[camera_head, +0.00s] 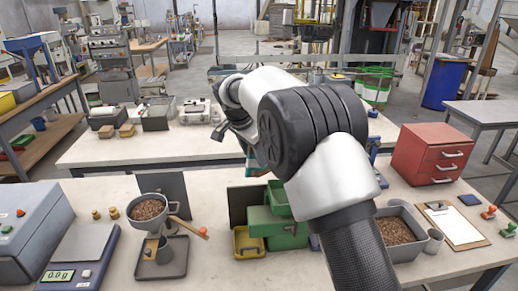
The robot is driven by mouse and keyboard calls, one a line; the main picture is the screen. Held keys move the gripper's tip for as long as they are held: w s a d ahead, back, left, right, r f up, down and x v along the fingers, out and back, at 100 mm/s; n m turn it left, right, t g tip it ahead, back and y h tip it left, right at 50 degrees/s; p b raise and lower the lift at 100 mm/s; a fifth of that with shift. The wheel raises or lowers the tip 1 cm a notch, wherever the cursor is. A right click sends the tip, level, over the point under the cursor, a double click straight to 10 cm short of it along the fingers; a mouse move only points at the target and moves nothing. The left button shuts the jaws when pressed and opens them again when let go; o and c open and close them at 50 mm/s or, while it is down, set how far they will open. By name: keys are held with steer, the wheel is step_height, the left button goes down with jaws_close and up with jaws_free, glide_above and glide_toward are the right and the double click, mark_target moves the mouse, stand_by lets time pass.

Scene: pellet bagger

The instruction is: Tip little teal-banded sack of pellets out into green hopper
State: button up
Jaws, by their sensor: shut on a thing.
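My gripper (219,134) is dark and hangs at the left end of my bent arm, above the gap between the two benches. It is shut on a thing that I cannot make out. I cannot pick out a teal-banded sack. A narrow teal-green strip (250,156) shows just left of my arm, too little of it to name. Green boxes or bins (275,224) stand on the near bench, below and right of my gripper and partly behind my arm. I cannot tell whether a green hopper is among them; my arm hides the middle of the scene.
The near bench also holds a scale (80,255), a pan of brown pellets (149,208), a grey tub of pellets (397,232), a red drawer cabinet (432,153) and a clipboard (453,226). The far bench (150,151) has clear room at its front left.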

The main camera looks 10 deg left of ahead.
steer(key=s+d+f+m+t+y+b, duration=0.3)
steer(key=t+y+b, duration=0.7)
steer(key=b, duration=2)
steer(key=shift+s+d+f+m+t, duration=0.35)
steer(key=shift+d+f+m+t, duration=0.2)
steer(key=shift+f+m+t, duration=0.2)
steer(key=shift+s+d+r+t+y+b, duration=0.1)
steer(key=shift+r+t+y+b, duration=0.25)
steer(key=shift+b, duration=0.55)
jaws_close()
steer(key=shift+s+d+r+m+t+y+b, duration=0.2)
steer(key=shift+r+m+t, duration=0.15)
steer(key=shift+r+t, duration=0.15)
steer(key=shift+s+d+r+m+t+y+b, duration=0.1)
steer(key=shift+d+r+m+t+y, duration=0.15)
steer(key=shift+r+t, duration=0.2)
steer(key=shift+p, duration=0.35)
